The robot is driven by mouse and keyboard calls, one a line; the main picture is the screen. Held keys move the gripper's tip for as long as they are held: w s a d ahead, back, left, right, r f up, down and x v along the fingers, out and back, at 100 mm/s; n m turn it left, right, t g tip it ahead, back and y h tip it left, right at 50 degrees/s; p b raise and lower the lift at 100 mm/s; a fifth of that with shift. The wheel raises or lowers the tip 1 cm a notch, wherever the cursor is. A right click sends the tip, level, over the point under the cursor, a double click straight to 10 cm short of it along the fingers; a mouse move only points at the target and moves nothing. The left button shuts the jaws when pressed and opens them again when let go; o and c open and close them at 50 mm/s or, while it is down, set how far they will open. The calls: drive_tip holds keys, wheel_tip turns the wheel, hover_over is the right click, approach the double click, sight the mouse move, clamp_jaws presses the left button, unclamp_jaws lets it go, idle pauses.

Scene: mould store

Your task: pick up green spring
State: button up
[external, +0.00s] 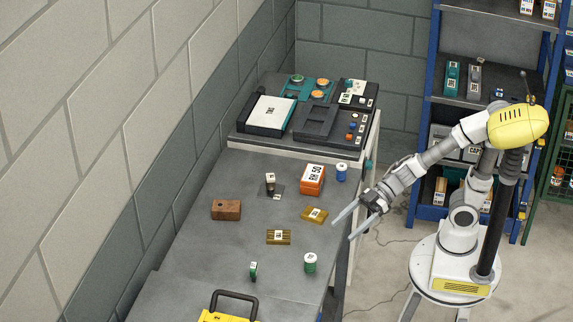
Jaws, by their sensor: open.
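Two green things stand near the front of the grey table (215,185). One is a green cylinder (310,265) with a white label on its upper end. The other is a smaller, thin green piece (253,272) to its left, with a pale tag. I cannot tell for sure which is the green spring, as coils are too small to make out. My gripper (344,230) is open and empty, above the table's right edge, up and to the right of the green cylinder in the picture. Its two long grey fingers point down and left.
Near the gripper lie a yellow-brown block (314,215) and a ribbed brass-coloured block (279,237). Farther back are an orange box (312,180), a blue cylinder (341,173) and a brown block (226,210). A yellow case (222,317) sits at the front. Bare tabletop surrounds both green things.

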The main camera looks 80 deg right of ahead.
sight(306, 267)
drive_tip(key=p+x, duration=0.2)
drive_tip(key=p, duration=0.1)
drive_tip(key=p+x, duration=0.2)
drive_tip(key=p, duration=0.2)
drive_tip(key=shift+w+a+r, duration=0.1)
drive_tip(key=shift+w+a, duration=0.05)
drive_tip(key=shift+a, duration=0.2)
drive_tip(key=b+x, duration=0.1)
drive_tip(key=x, duration=0.2)
drive_tip(key=b+x, duration=0.1)
drive_tip(key=x, duration=0.2)
drive_tip(key=shift+f+b, duration=0.3)
drive_tip(key=shift+f, duration=0.05)
drive_tip(key=shift+r+b+x, duration=0.15)
drive_tip(key=shift+b+x, duration=0.35)
drive_tip(key=shift+x, duration=1.1)
drive_tip(key=shift+r+b+x, duration=0.2)
drive_tip(key=shift+b+x, duration=0.25)
drive_tip(key=shift+x, duration=1.2)
drive_tip(key=shift+a, duration=0.15)
clamp_jaws()
